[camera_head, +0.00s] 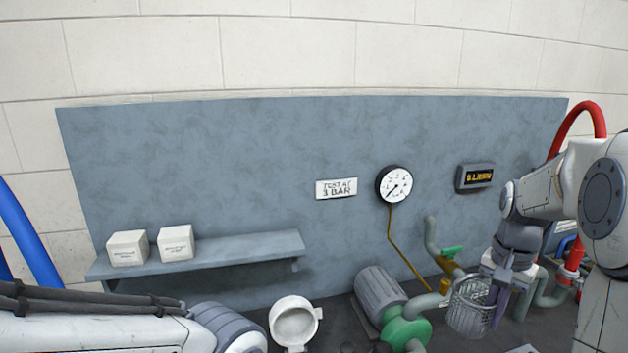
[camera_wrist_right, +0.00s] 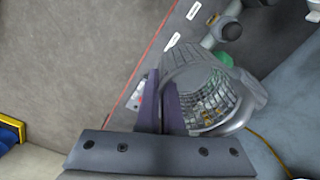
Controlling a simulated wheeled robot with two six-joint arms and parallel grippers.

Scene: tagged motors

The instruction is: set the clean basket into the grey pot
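The wire-mesh basket (camera_head: 467,310) hangs at the lower right of the head view, its open rim up. My right gripper (camera_head: 500,296) is at its right side. In the right wrist view, the purple fingers (camera_wrist_right: 160,98) are close together at the near side of the basket (camera_wrist_right: 205,88) and appear shut on its edge; the exact contact is hidden. A pale grey open pot (camera_head: 294,320) with a side stub stands at the bottom middle of the head view, well left of the basket. My left arm enters at the lower left; its gripper is out of view.
A grey motor (camera_head: 378,292) and green pump (camera_head: 405,330) stand between pot and basket. Pipes with a green valve handle (camera_head: 452,252) rise behind the basket. A shelf (camera_head: 230,247) holds two white boxes (camera_head: 176,243). A gauge (camera_head: 394,184) hangs on the panel.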

